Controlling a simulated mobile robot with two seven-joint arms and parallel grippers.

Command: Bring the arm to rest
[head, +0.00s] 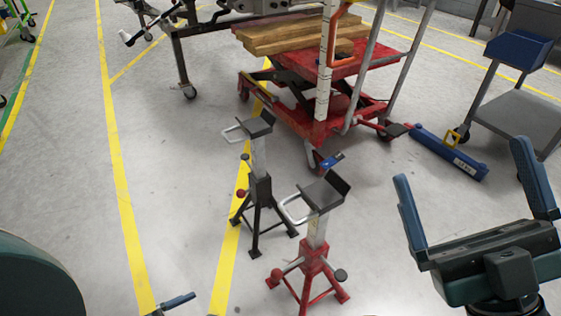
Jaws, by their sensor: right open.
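My right gripper (461,162) is at the lower right of the head view. Its two blue fingers stand wide apart with nothing between them, above the grey floor. It is apart from the red jack stand to its left. At the bottom edge, left of centre, a small blue finger (178,302) shows, apparently part of my left gripper. The rest of that gripper is out of frame, so its opening cannot be judged.
A black jack stand (261,191) and a red jack stand (314,258) stand on the floor near the centre. A red lift table (338,68) carrying wooden planks (290,37) is behind them. A blue bar (450,153) lies at right, near a grey cart (520,115).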

